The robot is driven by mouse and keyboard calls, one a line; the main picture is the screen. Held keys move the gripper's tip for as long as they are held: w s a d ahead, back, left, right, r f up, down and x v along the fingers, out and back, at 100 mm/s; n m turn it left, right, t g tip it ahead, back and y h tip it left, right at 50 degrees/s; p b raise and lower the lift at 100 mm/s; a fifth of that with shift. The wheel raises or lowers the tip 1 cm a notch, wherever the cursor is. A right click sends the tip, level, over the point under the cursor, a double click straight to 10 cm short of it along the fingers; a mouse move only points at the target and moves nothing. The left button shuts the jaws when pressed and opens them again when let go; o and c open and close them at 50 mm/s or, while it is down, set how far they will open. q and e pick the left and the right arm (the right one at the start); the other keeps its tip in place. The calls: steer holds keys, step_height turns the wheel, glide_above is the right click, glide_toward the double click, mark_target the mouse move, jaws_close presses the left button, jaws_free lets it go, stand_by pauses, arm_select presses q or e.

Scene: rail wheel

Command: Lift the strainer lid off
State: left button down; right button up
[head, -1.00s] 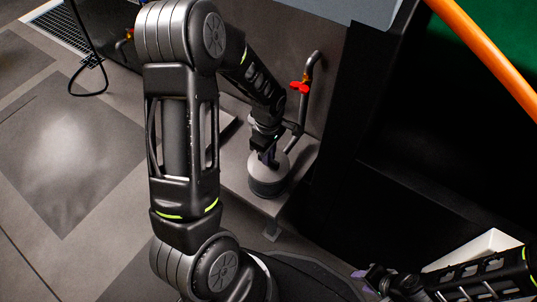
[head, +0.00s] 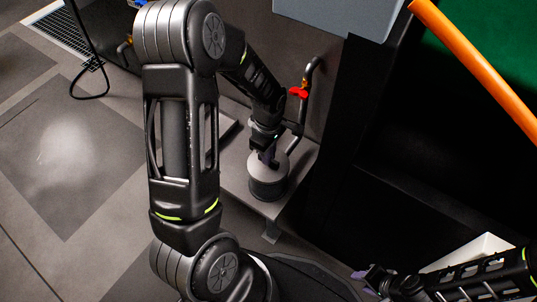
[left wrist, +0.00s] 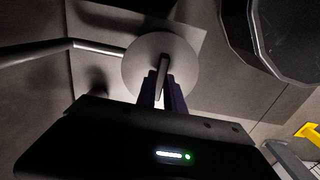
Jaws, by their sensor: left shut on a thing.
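The strainer (head: 268,190) is a short, dark round pot on a low grey platform near the wall. Its lid (head: 277,170) is a light grey disc, also seen in the left wrist view (left wrist: 183,65) with an upright bar handle (left wrist: 164,68) in its middle. My left gripper (head: 268,157) reaches down from above and is shut on this handle, with purple fingers (left wrist: 162,88) on either side. The lid is level over the pot; I cannot tell whether there is a gap under it. My right gripper (head: 363,276) is at the lower right, far from the strainer; its jaw opening is unclear.
A pipe with a red valve handle (head: 298,93) rises just behind the strainer. The grey platform (head: 237,178) has bare room to the left of it. An orange rail (head: 475,68) crosses the upper right. A white open bin (head: 485,248) lies behind my right arm.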

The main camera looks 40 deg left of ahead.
stand_by(0.3)
arm_select(q)
steer(key=shift+r+p, duration=1.7)
steer(key=shift+r, duration=0.35)
steer(key=shift+f, duration=0.1)
